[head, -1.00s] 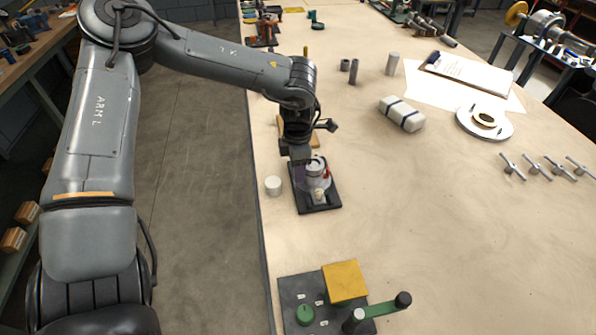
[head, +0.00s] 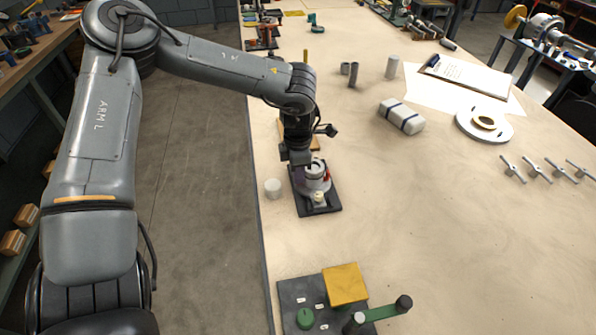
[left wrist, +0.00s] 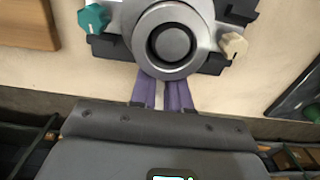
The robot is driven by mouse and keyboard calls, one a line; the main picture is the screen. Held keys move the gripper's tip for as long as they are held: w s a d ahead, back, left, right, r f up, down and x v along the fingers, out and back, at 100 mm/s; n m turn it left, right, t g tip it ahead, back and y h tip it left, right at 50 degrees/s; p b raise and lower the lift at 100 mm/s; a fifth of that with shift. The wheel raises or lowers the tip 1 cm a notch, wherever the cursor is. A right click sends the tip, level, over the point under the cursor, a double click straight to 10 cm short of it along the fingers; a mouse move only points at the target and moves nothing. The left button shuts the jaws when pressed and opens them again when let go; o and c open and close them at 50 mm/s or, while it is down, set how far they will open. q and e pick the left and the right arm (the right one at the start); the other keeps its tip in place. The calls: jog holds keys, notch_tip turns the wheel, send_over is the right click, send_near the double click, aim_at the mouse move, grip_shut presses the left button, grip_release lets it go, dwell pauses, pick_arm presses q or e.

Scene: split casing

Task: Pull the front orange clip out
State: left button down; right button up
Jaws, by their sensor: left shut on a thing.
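The round grey casing (head: 316,170) stands on a dark base plate (head: 322,209); it also shows in the left wrist view (left wrist: 142,36). A cream clip (head: 319,196) is on its near side and a red clip (head: 327,174) on its right. The left wrist view shows a teal clip (left wrist: 92,18) to the left and the cream clip (left wrist: 232,45) to the right. My left gripper (left wrist: 162,84) is at the casing's lower edge there, its purple fingers nearly together. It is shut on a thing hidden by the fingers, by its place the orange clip. No orange shows.
A wooden block (left wrist: 28,22) is close by. A dark panel with a yellow block (head: 345,283) and green lever is nearer. A strapped white package (head: 401,116) lies to the right, with clear table between.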

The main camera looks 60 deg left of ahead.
pick_arm(q)
jog(key=shift+s+a+r+p, duration=0.15)
jog(key=shift+s+r+p, duration=0.05)
jog(key=shift+s+p, duration=0.35)
jog(key=shift+s+f, duration=0.1)
jog(key=shift+s, duration=0.05)
jog(key=c, duration=1.5)
grip_release()
jog(key=o, duration=0.4)
jog(key=shift+s+a+f, duration=0.1)
jog(key=shift+s+a, duration=0.05)
jog(key=shift+r, duration=0.2)
notch_tip(320, 180, up, 10)
jog(key=p, duration=0.3)
jog(key=shift+r, duration=0.25)
